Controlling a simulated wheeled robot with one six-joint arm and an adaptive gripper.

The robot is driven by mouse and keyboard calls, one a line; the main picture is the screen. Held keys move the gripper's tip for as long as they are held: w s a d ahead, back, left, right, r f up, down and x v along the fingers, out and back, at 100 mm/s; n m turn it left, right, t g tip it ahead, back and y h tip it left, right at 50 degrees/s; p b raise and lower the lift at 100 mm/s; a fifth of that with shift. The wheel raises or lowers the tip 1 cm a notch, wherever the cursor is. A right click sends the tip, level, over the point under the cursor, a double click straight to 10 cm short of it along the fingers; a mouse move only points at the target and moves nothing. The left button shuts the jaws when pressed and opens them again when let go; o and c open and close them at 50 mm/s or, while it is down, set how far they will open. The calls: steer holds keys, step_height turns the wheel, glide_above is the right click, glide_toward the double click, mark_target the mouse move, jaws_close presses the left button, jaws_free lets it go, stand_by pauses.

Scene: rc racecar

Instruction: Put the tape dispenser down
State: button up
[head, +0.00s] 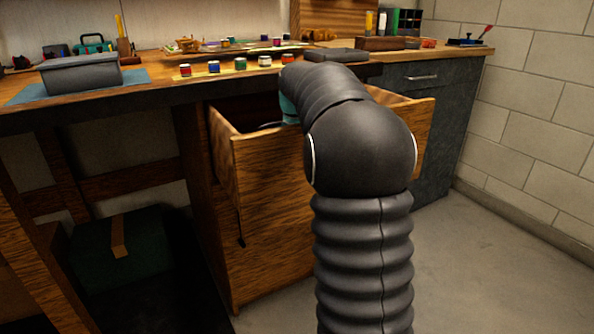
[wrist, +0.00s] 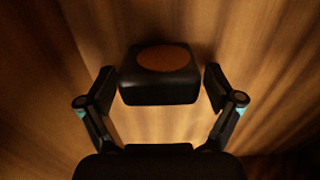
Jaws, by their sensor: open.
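The tape dispenser looks to be the black block (wrist: 160,88) with a round brown patch on top, in the wrist view. It sits against brown wood, apparently inside the open drawer (head: 267,190). My gripper (wrist: 158,86) is open, with one finger on each side of the block and a narrow gap at each side. In the head view my arm reaches over the drawer front and hides the dispenser and the gripper's fingers.
The wooden drawer walls stand close around my gripper. The workbench (head: 160,88) above carries a grey box (head: 80,74), several small paint jars (head: 240,64) and a dark flat item (head: 335,55). A dark green box (head: 120,250) is under the bench. Floor at right is clear.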

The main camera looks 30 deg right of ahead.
step_height(320, 180, up, 12)
steer(key=p, duration=0.3)
steer(key=shift+r, duration=0.15)
steer(key=shift+r, duration=0.1)
stand_by(0.5)
